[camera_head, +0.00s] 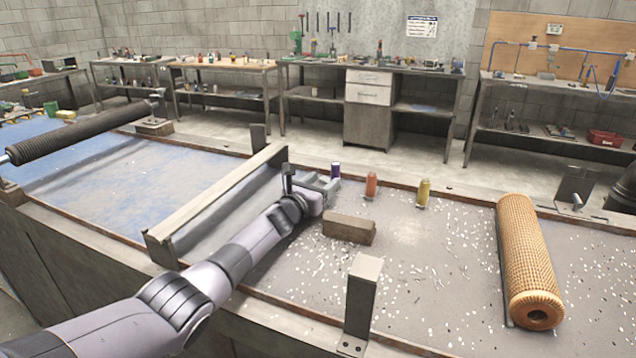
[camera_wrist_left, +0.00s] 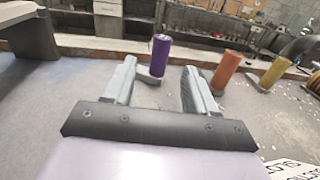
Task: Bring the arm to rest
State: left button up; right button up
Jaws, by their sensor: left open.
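My left gripper (camera_head: 312,187) reaches in from the left over the grey table. In the left wrist view its two fingers (camera_wrist_left: 155,88) are apart, with nothing held between them. A purple cylinder (camera_head: 335,170) stands just beyond the fingertips; in the left wrist view it (camera_wrist_left: 159,55) appears upright between the two fingers, on a small base. I cannot tell whether the fingers touch it. My right gripper is not in view.
An orange cylinder (camera_head: 371,185) and a yellow cylinder (camera_head: 423,192) stand right of the purple one. A brown block (camera_head: 348,229) lies nearer. A metal crossbar (camera_head: 218,200) is left of my arm. A grey post (camera_head: 361,290) stands in front. A tan mesh tube (camera_head: 526,255) lies right.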

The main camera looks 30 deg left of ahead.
pick_arm(q)
jog(key=shift+s, duration=0.25)
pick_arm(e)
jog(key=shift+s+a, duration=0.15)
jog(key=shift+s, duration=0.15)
